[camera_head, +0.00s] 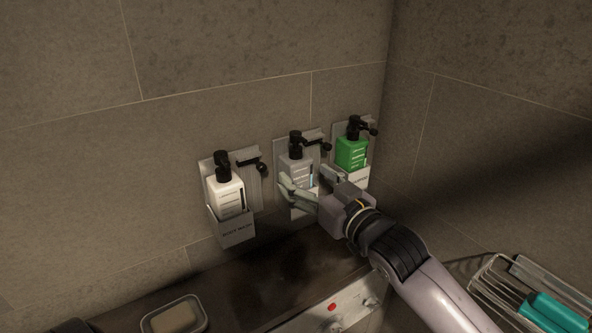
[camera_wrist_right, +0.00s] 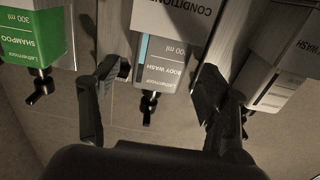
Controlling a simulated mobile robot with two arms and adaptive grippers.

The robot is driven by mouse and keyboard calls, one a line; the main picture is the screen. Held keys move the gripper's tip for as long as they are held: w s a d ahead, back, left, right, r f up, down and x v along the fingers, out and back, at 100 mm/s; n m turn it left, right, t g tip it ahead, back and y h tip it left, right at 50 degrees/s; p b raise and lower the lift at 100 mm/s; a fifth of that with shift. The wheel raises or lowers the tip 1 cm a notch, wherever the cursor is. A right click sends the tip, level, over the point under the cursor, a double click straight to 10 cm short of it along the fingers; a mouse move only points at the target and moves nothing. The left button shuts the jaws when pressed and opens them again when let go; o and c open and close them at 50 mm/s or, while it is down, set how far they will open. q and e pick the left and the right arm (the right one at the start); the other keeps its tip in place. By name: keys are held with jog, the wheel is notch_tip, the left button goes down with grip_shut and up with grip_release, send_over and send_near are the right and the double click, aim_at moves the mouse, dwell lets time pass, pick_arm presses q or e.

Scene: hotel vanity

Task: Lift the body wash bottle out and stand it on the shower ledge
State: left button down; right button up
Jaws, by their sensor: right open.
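The body wash bottle (camera_head: 297,172) is grey with a black pump. It stands in the middle wall holder; in the right wrist view, upside down, the bottle (camera_wrist_right: 163,68) reads BODY WASH and its holder (camera_wrist_right: 176,15) reads CONDITIONER. My right gripper (camera_head: 308,184) is open in front of it, one finger to each side. In the wrist view the fingers of the gripper (camera_wrist_right: 157,98) appear apart from the bottle. The shower ledge (camera_head: 235,290) is the dark surface below the holders. My left gripper is not in view.
A white bottle (camera_head: 228,198) stands in the left holder, labelled BODY WASH. A green shampoo bottle (camera_head: 350,153) stands in the right holder. A soap dish (camera_head: 203,322) sits on the ledge's left part. A wire basket (camera_head: 484,273) with a teal item is at lower right.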

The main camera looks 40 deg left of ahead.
aim_at(303, 174)
jog(key=shift+p+x, duration=0.55)
jog(key=shift+x, duration=1.25)
jog(key=shift+d, duration=0.1)
jog(key=c, duration=1.5)
